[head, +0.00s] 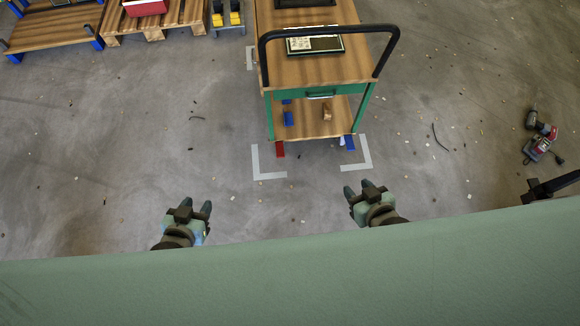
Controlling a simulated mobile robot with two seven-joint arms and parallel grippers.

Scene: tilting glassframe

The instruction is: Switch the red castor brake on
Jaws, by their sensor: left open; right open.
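A cart (270,75) with a wooden top, green frame and black push handle (263,50) stands ahead of me. At its near left foot is a red castor brake (280,149). At its near right foot is a blue castor part (350,142). The castor wheels are mostly hidden, and I cannot tell the brake's position. My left gripper (195,208) is open and empty, in front of and left of the red brake, apart from it. My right gripper (358,188) is open and empty, in front of the cart's right side.
Pale corner marks (268,176) lie on the floor around the cart's feet. A drill (541,123) and a red tool lie at the far right. Wooden pallets (180,14) and yellow items (217,19) stand at the upper left. The floor left of the cart is mostly clear, with small debris.

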